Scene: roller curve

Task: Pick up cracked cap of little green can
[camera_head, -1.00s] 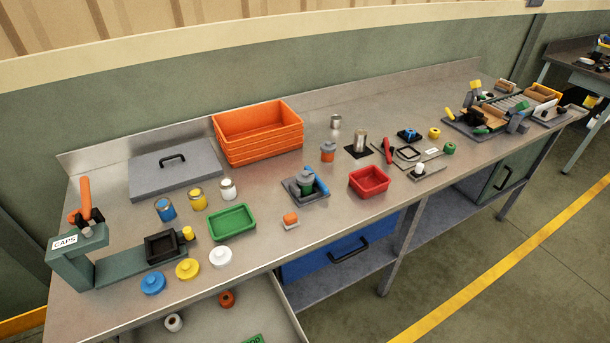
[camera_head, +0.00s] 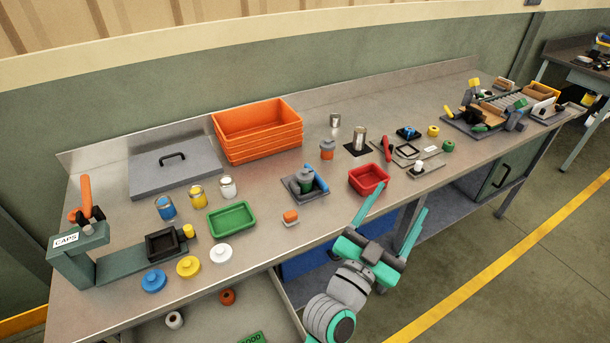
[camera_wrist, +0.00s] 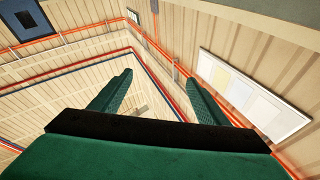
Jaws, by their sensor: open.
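Any crack in the cap is too small to make out. My gripper (camera_head: 394,213) is open and empty, in front of the bench's front edge, to the right of and nearer than the can. Its two green fingers point up and away. In the wrist view my gripper (camera_wrist: 158,82) shows against wall and ceiling only; the can is not in that view.
A red bin (camera_head: 369,179) stands just beyond my fingers, right of the can. An open drawer (camera_head: 210,318) sticks out at the lower left.

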